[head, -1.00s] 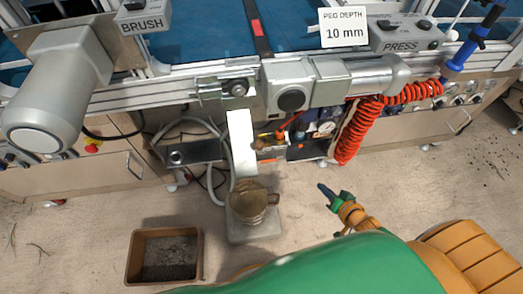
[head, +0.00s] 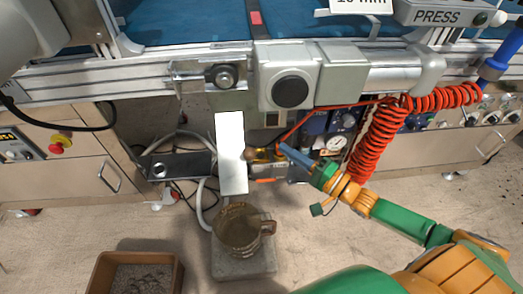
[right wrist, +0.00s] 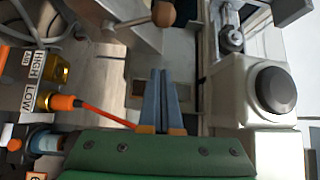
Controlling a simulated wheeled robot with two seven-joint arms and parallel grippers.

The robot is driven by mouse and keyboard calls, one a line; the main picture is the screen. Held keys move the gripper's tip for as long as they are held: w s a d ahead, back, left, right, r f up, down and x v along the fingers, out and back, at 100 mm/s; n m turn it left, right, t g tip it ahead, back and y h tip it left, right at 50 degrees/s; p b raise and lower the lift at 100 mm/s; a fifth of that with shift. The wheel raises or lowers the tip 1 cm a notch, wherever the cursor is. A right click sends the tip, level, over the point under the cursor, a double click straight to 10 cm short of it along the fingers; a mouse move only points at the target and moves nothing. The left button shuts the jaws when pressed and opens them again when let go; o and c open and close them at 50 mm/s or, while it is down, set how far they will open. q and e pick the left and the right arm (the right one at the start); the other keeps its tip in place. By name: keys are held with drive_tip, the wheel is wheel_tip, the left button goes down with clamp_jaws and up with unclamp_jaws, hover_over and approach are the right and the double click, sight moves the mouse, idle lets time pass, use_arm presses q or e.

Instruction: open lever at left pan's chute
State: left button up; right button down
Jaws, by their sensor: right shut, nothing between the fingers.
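The white chute (head: 230,150) hangs below the machine's front rail in the head view. A lever with a brown ball knob (head: 251,154) sticks out at its right side. The knob also shows at the top of the right wrist view (right wrist: 163,13), on a thin metal rod. My right gripper (head: 284,149) is just right of the knob, its blue fingers shut and empty. In the right wrist view the fingers (right wrist: 163,74) point up toward the knob with a visible gap between. My left gripper is out of view.
A jug (head: 238,232) stands on a grey block below the chute. A brown bin of grit (head: 95,272) sits on the floor at the lower left. A coiled red hose (head: 370,145) hangs right of my right gripper. A round black knob (head: 289,92) is above it.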

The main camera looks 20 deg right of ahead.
sight(249, 157)
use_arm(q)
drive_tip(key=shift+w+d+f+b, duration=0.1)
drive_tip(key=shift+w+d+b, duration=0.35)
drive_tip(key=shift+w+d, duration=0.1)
use_arm(e)
drive_tip(key=w+a, duration=0.3)
drive_tip(key=a, duration=0.3)
drive_tip(key=shift+w, duration=0.15)
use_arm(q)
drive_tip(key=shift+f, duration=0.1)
use_arm(e)
drive_tip(key=shift+f, duration=0.1)
use_arm(q)
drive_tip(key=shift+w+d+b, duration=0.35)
drive_tip(key=shift+b, duration=0.25)
use_arm(e)
drive_tip(key=shift+s+f+n+t, duration=0.1)
drive_tip(key=shift+s+n+t, duration=0.2)
